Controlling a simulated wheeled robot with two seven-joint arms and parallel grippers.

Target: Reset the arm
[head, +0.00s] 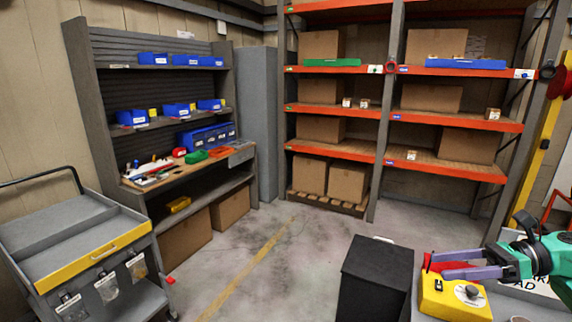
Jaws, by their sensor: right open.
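My right gripper (462,264) shows at the lower right of the head view, on a green arm that comes in from the right edge. Its two purple-grey fingers point left and are apart, with nothing seen between them. It is above or just behind a yellow box with a dark knob (455,298), close to a red part (437,262); whether it touches them I cannot tell. My left gripper is out of view.
A black box (374,283) stands left of the right gripper. A grey cart (75,235) with a yellow front is at the left. A workbench (190,172) with blue bins and orange-beamed shelves (345,149) with cardboard boxes stand behind. The middle floor (270,255) is clear.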

